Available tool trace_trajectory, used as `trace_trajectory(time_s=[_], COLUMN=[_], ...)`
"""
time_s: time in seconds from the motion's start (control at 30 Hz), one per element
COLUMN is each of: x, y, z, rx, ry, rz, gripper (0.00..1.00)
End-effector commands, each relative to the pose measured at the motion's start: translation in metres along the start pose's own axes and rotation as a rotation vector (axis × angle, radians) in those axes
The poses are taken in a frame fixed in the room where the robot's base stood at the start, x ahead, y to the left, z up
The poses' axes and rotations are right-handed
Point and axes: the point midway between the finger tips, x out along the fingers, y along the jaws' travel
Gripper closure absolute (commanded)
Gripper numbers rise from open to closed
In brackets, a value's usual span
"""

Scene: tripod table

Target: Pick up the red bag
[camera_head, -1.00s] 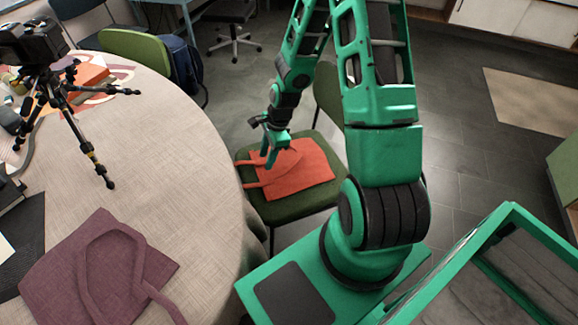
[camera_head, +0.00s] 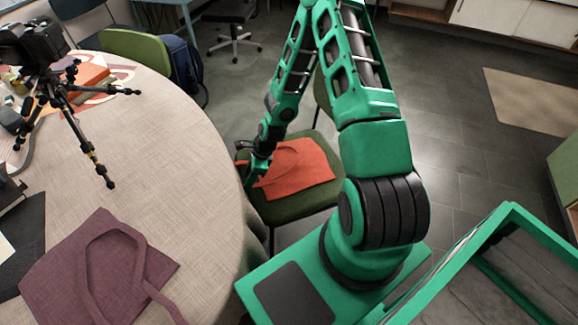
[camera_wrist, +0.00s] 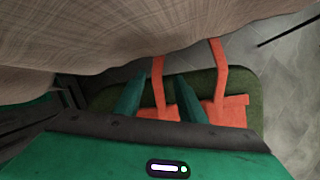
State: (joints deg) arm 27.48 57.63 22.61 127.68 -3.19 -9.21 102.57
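The red bag (camera_head: 304,172) lies flat on the green chair seat (camera_head: 290,208), its handles towards the round table. My gripper (camera_head: 250,178) is low at the left edge of the seat, at the handle end of the bag, close to the table edge. In the wrist view my gripper (camera_wrist: 156,86) is open, with two green fingers apart. One handle strap of the bag (camera_wrist: 159,76) shows between the fingers, and the other strap runs to the right of them. I cannot tell whether the fingers touch the strap. The body of the bag is partly hidden by my gripper.
The round table (camera_head: 165,130) with a cloth stands left, its edge hanging very near my gripper. A purple bag (camera_head: 60,270) and a tripod with a camera (camera_head: 75,125) are on it. The chair backrest (camera_head: 324,98) stands behind the seat. Open floor lies at right.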

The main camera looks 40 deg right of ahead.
Motion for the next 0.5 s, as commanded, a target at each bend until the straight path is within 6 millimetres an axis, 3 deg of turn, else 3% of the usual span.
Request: trace_trajectory(time_s=[0.3,0.5], x=[0.039,0.050], y=[0.004,0.004], z=[0.003,0.003], rx=[0.000,0.000], ry=[0.000,0.001], rz=[0.003,0.001], gripper=[0.63,0.63])
